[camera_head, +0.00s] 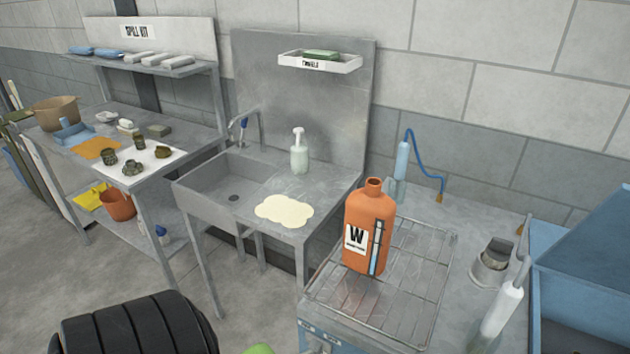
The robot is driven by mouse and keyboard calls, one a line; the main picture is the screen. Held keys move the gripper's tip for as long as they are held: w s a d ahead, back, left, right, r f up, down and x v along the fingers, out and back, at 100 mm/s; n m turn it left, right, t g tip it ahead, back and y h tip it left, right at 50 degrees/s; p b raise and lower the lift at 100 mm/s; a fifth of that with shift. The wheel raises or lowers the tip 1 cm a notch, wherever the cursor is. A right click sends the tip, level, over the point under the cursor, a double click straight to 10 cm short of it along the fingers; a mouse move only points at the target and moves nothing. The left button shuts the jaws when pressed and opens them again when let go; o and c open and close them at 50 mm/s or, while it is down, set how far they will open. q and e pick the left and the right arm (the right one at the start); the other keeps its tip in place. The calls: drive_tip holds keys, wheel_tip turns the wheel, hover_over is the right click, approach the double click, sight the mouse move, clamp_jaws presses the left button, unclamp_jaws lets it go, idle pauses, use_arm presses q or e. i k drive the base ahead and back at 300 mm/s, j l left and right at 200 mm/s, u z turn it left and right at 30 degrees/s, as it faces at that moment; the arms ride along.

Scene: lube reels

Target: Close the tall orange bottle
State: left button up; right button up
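The tall orange bottle (362,232) stands upright on a wire rack on the grey worktop right of the sink. It has a white label with a black W and a clear level strip on its front. Its short neck (374,187) points up and looks bare, with no separate cap that I can make out on it. I cannot identify a cap for it elsewhere in view.
The wire rack (413,275) has a raised rim. A metal cup (491,262), a white tube (502,318) and a blue bin (590,268) lie to the right. A pale-blue tube (401,162) with a blue hose stands behind. A pump bottle (299,152) stands by the sink (205,200).

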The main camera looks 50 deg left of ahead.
sight(370, 214)
drive_tip(key=k+j, duration=0.1)
drive_tip(key=j, duration=0.35)
drive_tip(key=k+j, duration=0.1)
drive_tip(key=j, duration=0.35)
drive_tip(key=k+j, duration=0.15)
drive_tip(key=j, duration=0.3)
drive_tip(key=k+j, duration=0.1)
drive_tip(key=j, duration=0.35)
